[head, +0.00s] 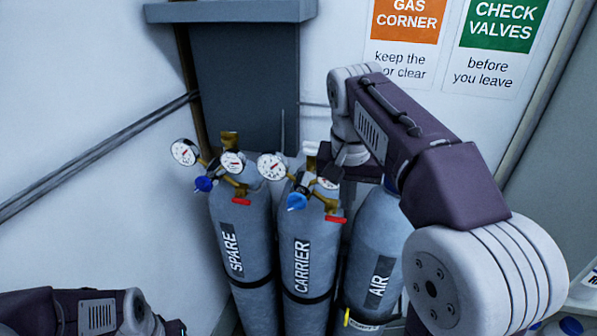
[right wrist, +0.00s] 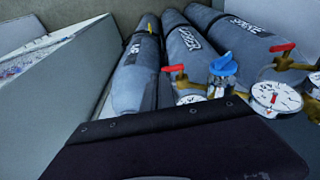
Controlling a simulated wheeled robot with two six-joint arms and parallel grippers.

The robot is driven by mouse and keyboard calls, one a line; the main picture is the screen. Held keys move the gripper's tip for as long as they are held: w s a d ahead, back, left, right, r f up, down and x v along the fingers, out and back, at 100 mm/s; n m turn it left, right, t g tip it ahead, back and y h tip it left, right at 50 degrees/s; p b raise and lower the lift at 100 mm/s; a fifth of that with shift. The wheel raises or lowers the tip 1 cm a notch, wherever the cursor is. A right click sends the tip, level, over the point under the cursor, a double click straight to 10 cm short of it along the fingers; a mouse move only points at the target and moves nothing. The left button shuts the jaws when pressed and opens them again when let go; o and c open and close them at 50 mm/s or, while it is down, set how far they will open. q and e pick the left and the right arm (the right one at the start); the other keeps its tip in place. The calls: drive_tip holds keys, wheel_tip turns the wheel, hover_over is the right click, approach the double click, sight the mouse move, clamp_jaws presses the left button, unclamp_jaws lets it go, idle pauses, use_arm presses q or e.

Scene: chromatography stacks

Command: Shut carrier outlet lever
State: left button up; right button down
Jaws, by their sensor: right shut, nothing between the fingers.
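The carrier cylinder (head: 301,235) is grey, labelled CARRIER, and stands between the spare and air cylinders. Its outlet lever (head: 335,219) is short and red, low on the right of its brass regulator, beside a blue knob (head: 297,201). In the right wrist view, the lever (right wrist: 176,68) shows left of the blue knob (right wrist: 223,65). My right gripper (head: 332,167) is shut and empty, above and behind the lever, close to the carrier's regulator, partly hiding it. Whether it touches anything there I cannot tell. My left arm shows at the bottom left, its gripper out of view.
The spare cylinder (head: 241,240) has its own red lever (head: 241,201) and gauges at left. The air cylinder (head: 373,255) stands right, its top hidden behind my right arm. A wall with signs is behind. There is open space in front of the cylinders.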

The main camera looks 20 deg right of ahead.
drive_tip(key=w+d+p+v, duration=0.1)
drive_tip(key=p+v, duration=0.1)
drive_tip(key=v, duration=0.4)
hover_over(340, 220)
drive_tip(key=s+a, duration=0.2)
drive_tip(key=shift+t, duration=0.4)
drive_tip(key=x, duration=0.8)
drive_tip(key=s+p+x, duration=0.1)
drive_tip(key=x, duration=0.3)
drive_tip(key=shift+d+f, duration=0.2)
drive_tip(key=shift+f, duration=0.8)
use_arm(q)
drive_tip(key=r, duration=0.5)
drive_tip(key=shift+w+a, duration=0.15)
drive_tip(key=shift+a, duration=0.1)
